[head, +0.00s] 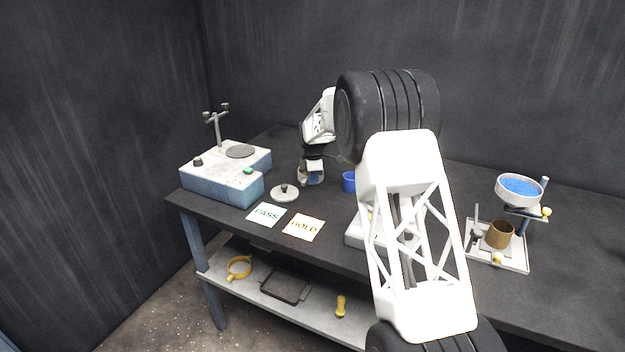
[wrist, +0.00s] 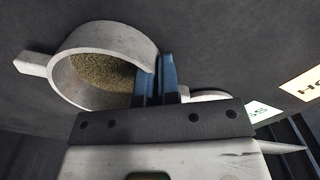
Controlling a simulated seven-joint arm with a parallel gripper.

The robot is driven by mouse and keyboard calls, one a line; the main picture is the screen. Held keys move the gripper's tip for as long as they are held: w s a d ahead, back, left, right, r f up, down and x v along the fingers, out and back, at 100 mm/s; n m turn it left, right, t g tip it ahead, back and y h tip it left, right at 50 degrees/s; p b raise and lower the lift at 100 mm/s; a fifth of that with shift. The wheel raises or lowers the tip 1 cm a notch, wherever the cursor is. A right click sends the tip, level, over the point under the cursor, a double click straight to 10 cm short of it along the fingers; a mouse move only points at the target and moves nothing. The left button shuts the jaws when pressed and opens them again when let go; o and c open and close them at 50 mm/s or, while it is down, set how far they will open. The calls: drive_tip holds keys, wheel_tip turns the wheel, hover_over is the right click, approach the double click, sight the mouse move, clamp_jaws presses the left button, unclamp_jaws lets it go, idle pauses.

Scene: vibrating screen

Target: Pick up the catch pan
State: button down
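The catch pan (wrist: 90,52) is a pale round pan with a tab handle at the left and brown grains inside, in the wrist view. My gripper (wrist: 157,70) has its two blue fingers close together, one on each side of the pan's right wall, and looks shut on that wall. In the head view my gripper (head: 312,180) points down near the table top, behind the cards. The pan is mostly hidden there by my gripper. I cannot tell whether it touches the table.
A blue-grey shaker base (head: 222,186) stands at left. A lid with a knob (head: 285,193), PASS card (head: 266,215) and HOLD card (head: 303,228) lie in front. A blue cup (head: 349,182) is right of my gripper. A stand with a blue-filled bowl (head: 519,196) is at right.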

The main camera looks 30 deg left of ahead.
drive_tip(key=shift+r, duration=1.7)
drive_tip(key=shift+s+d+r, duration=0.2)
drive_tip(key=shift+s+d, duration=1.35)
drive_tip(key=shift+s, duration=0.6)
drive_tip(key=shift+s+d+r, duration=0.25)
drive_tip(key=shift+s+d, duration=1.35)
drive_tip(key=shift+s, duration=0.55)
drive_tip(key=shift+s+d+r, duration=0.2)
drive_tip(key=shift+s+d, duration=1.35)
drive_tip(key=shift+s, duration=0.6)
